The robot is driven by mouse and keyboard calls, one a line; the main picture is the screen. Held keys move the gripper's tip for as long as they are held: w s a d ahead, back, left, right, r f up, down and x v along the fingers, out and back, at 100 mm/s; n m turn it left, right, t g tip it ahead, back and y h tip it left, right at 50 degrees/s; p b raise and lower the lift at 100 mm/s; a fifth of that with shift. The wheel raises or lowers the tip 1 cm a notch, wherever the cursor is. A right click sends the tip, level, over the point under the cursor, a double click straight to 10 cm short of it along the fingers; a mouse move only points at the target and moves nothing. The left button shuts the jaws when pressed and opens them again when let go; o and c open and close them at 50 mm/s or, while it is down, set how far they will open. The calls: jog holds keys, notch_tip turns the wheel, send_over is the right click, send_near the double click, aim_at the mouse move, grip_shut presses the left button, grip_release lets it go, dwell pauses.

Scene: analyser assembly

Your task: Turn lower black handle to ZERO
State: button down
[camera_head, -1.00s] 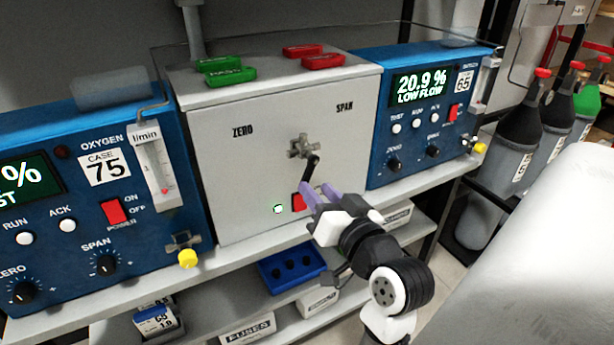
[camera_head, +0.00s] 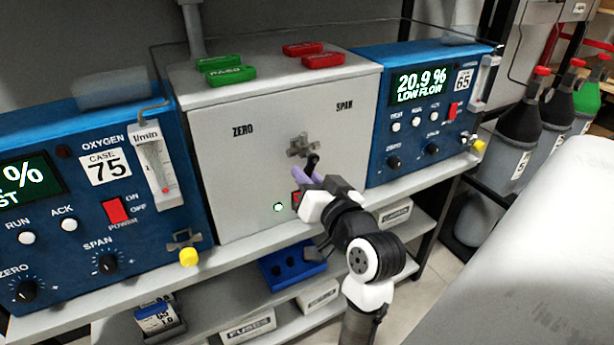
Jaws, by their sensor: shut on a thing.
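The grey box (camera_head: 255,175) has ZERO printed at its upper left and SPAN at its upper right. A metal cross-shaped valve (camera_head: 299,146) sits on its front. The lower black handle (camera_head: 313,162) extends below the valve, and its lower part is hidden by my gripper. My gripper (camera_head: 301,176), with purple fingers, is at the handle just below the valve, shut on it. The fingertips are partly covered by my own wrist, so the exact grip is hard to see.
A red switch (camera_head: 296,200) and a lit green lamp (camera_head: 278,207) sit low on the box. Blue analysers stand left (camera_head: 80,200) and right (camera_head: 425,150). Green (camera_head: 231,75) and red (camera_head: 323,60) tags lie on top. A lower shelf holds a blue tray (camera_head: 270,272).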

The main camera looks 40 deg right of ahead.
jog(key=shift+a+r+m+p, duration=0.1)
jog(key=shift+r+m+p, duration=0.05)
jog(key=shift+m+p, duration=0.2)
jog(key=m+p, duration=0.1)
jog(key=p, duration=0.1)
jog(key=a+r+m+p, duration=0.1)
jog(key=m+p, duration=0.1)
jog(key=shift+w+p, duration=0.15)
jog(key=shift+p, duration=0.15)
jog(key=m+p, duration=0.3)
jog(key=p, duration=0.1)
jog(key=r+m+p, duration=0.1)
jog(key=m+p, duration=0.2)
jog(key=p, duration=0.1)
jog(key=a+r+m+p, duration=0.1)
jog(key=m+p, duration=0.2)
jog(key=shift+w+r+m+p, duration=0.1)
jog(key=shift+r+m+p, duration=0.05)
jog(key=shift+m+p, duration=0.25)
jog(key=c, duration=1.4)
grip_release()
